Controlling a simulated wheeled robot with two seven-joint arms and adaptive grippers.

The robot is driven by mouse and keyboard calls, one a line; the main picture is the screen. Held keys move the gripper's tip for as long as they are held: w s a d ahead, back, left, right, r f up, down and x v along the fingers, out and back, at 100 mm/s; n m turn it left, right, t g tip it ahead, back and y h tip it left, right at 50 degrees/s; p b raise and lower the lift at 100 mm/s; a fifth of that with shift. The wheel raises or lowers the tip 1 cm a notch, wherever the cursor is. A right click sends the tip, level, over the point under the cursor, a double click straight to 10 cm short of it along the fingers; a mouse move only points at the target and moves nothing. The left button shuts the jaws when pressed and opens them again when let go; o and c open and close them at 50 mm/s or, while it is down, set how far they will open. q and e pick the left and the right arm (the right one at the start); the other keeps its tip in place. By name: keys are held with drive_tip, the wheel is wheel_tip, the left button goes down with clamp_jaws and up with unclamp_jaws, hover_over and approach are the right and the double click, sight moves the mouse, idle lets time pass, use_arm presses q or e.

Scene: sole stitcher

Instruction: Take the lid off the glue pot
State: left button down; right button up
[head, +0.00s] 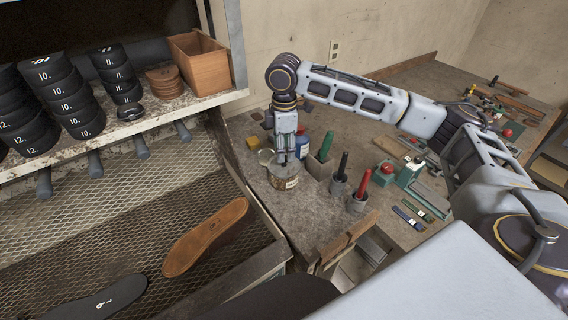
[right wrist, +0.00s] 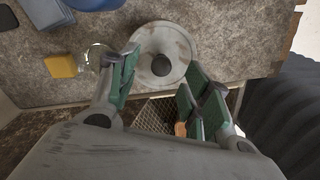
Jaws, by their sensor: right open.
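The glue pot (head: 284,181) is a squat, round, labelled pot on the grey workbench. Its lid (right wrist: 168,38), seen from above in the right wrist view, is a round, worn, pale grey disc with a darker knob (right wrist: 161,65) in the middle. The lid appears to sit on the pot. My right gripper (head: 288,156) points down over the pot, partly hiding its top in the head view. It is open and empty, with its green-padded fingers (right wrist: 160,75) on either side of the knob. I cannot tell whether they touch the lid. My left gripper is out of view.
Holders with a black-handled tool (head: 341,166) and a red-handled tool (head: 362,184) stand to the right. The bench edge is close in front.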

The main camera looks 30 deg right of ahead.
drive_tip(key=shift+s+f, duration=0.1)
drive_tip(key=shift+f, duration=2.05)
clamp_jaws()
drive_tip(key=shift+r, duration=0.2)
drive_tip(key=shift+r, duration=4.85)
